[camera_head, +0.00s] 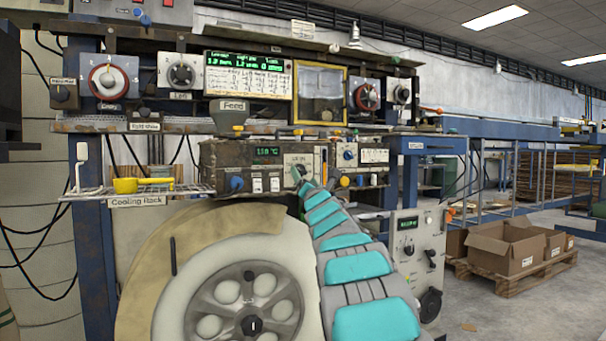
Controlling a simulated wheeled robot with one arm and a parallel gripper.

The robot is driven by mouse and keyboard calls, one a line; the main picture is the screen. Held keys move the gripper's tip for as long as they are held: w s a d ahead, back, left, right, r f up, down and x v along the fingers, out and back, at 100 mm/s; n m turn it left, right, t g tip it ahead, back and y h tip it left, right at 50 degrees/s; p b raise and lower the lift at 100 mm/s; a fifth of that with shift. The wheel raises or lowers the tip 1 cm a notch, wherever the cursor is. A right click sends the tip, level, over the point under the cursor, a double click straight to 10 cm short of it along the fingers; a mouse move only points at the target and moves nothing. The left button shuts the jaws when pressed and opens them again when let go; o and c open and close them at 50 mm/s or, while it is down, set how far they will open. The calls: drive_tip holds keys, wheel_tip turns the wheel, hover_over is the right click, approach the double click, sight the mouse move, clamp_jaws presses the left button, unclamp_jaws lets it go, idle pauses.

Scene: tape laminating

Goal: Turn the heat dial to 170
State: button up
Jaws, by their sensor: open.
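A control unit (220,158) sits on the bench in the middle, with a small green display (267,152) that seems to read about 150 °C; the digits are too small to be sure. Right of the display is a pale panel with a round dial (300,163), which looks like the heat dial; its scale is unreadable. My grey and teal arm reaches up from the lower right. My gripper (299,178) is at its far end, open, just in front of the dial's lower part. Its fingers are tiny and partly hidden; I cannot tell whether they touch the dial.
A large spoked wheel (240,300) fills the lower front. A cooling rack (140,193) is at left.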

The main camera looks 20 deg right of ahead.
sight(301, 170)
drive_tip(key=shift+p+x, duration=0.4)
drive_tip(key=shift+x, duration=1.1)
clamp_jaws()
